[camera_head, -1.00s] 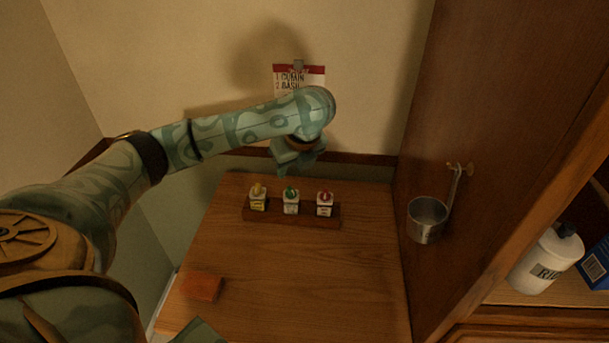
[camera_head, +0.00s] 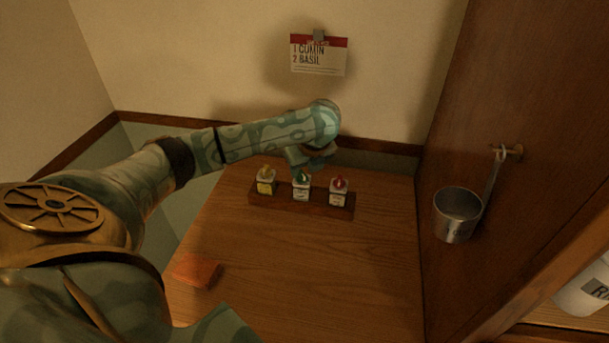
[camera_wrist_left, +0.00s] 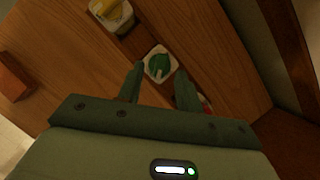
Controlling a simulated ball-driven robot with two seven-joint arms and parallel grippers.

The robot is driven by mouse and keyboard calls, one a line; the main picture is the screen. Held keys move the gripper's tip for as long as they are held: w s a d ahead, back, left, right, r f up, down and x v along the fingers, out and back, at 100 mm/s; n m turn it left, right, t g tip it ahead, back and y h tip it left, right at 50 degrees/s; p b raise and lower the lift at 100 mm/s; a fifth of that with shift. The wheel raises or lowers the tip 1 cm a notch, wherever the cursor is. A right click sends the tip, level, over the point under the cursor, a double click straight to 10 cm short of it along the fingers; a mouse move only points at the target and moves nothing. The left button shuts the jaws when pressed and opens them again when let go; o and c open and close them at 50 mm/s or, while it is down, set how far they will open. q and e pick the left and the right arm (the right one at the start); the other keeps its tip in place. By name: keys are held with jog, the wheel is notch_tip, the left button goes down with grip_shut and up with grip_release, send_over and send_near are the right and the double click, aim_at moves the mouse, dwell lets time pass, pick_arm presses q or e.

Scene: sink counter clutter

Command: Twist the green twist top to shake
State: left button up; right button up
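The green twist top (camera_head: 302,177) sits on the middle white spice jar (camera_head: 301,191) in a wooden rack (camera_head: 287,203). My left gripper (camera_head: 304,171) is just above and behind that jar in the head view. In the left wrist view the green top (camera_wrist_left: 159,64) shows just beyond the gap between the two fingertips of the left gripper (camera_wrist_left: 158,74). I cannot tell whether a finger touches the jar. My right gripper is not in view.
A yellow-topped jar (camera_head: 265,181) stands left of the green one and a red-topped jar (camera_head: 338,191) right. An orange block (camera_head: 197,271) lies at the front left. A metal cup (camera_head: 457,214) hangs on the right panel. A card (camera_head: 319,54) is on the wall.

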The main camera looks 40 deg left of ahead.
pick_arm(q)
jog(key=shift+x, duration=0.85)
